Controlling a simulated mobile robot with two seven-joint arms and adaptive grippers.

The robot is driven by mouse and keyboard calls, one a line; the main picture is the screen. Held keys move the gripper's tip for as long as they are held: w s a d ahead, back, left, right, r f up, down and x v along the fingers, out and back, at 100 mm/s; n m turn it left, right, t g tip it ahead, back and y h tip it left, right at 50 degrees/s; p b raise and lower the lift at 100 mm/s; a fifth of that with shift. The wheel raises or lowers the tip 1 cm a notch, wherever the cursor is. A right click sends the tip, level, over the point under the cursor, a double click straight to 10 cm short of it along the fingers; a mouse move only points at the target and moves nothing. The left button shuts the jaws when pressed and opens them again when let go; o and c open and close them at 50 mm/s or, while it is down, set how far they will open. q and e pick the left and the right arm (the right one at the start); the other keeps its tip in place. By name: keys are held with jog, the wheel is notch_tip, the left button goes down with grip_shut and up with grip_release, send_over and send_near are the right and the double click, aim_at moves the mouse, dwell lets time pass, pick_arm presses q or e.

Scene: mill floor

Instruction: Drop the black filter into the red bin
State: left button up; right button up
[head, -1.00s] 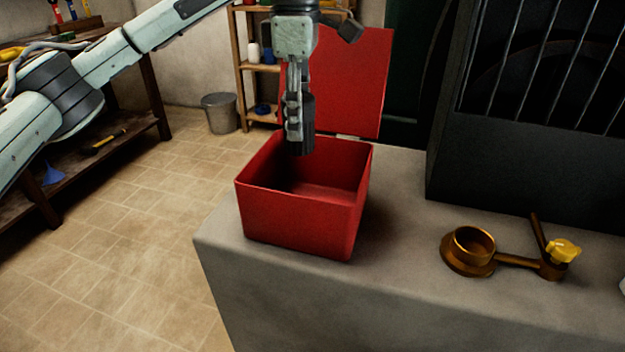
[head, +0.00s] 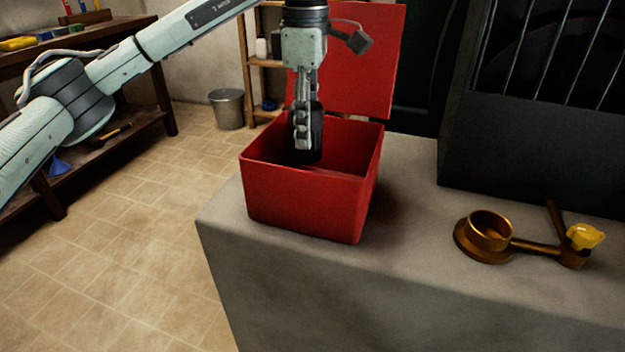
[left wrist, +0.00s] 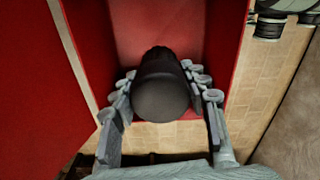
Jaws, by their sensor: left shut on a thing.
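The red bin (head: 305,198) stands on the grey ledge with its lid (head: 350,60) raised at the back. My left gripper (head: 305,140) points down over the bin's opening and is shut on the black filter (head: 316,135). The filter's lower end is at about the level of the bin's rim or just inside; how deep, I cannot tell. In the left wrist view the filter (left wrist: 162,85) sits between both fingers (left wrist: 162,98), with the red bin walls (left wrist: 85,45) beyond it. My right gripper is not in view.
A brass ring-shaped fitting (head: 487,235) with a yellow knob (head: 584,236) lies on the grey ledge (head: 410,260) to the right. A dark barred machine (head: 540,140) stands behind it. A metal bucket (head: 227,108) and a workbench (head: 100,40) are at the back left.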

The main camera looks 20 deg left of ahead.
pick_arm(q)
jog(key=o, duration=1.3)
notch_tip(320, 180, up, 12)
